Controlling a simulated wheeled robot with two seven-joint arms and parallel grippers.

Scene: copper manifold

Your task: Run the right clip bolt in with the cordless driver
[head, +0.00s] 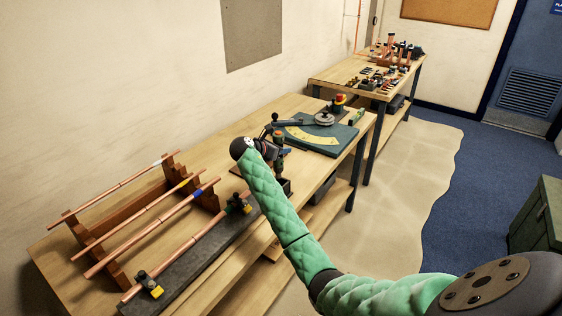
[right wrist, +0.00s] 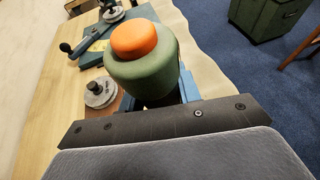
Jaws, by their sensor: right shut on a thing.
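My right gripper (right wrist: 160,98) is shut on the cordless driver (right wrist: 148,68), a green round body with an orange end cap in the right wrist view. In the head view the driver (head: 276,138) shows partly behind my right wrist, over the bench by the bending plate. Its bit is not visible. The clip bolts are too small to make out. My left gripper is out of view.
A wooden rack (head: 172,168) with several copper pipes stands on the left of the bench. The blue bending plate (head: 340,140) with its yellow scale lies beyond the driver. A second bench (head: 334,82) with fittings stands at the back. A green cabinet (head: 540,222) stands at right.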

